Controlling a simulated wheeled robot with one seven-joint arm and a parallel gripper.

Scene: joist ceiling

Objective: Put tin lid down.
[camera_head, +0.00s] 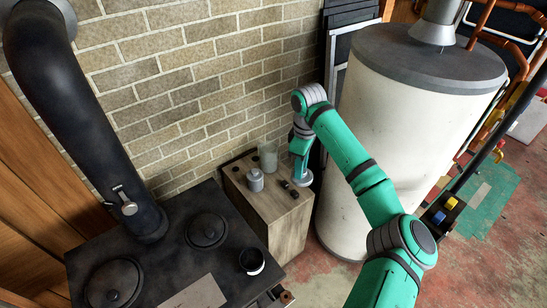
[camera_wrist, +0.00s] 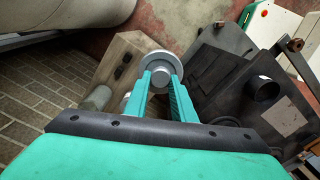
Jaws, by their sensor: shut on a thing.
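The tin lid is a round grey disc with a raised middle. In the wrist view the tin lid (camera_wrist: 157,58) sits between the fingertips of my gripper (camera_wrist: 161,84), which is shut on it. In the head view the lid (camera_head: 303,180) shows below my gripper (camera_head: 301,163), at the right edge of the wooden cabinet top (camera_head: 238,186). I cannot tell whether the lid touches the wood. A small grey tin (camera_head: 255,180) stands upright on the cabinet, left of the lid. In the wrist view my left finger partly hides a grey thing that may be this tin.
A clear glass (camera_head: 268,157) stands behind the tin, near the brick wall. Small dark items (camera_head: 290,188) lie between tin and lid. A black stove (camera_head: 165,265) with a dark mug (camera_head: 252,262) is at left front. A large white tank (camera_head: 395,125) stands close on the right.

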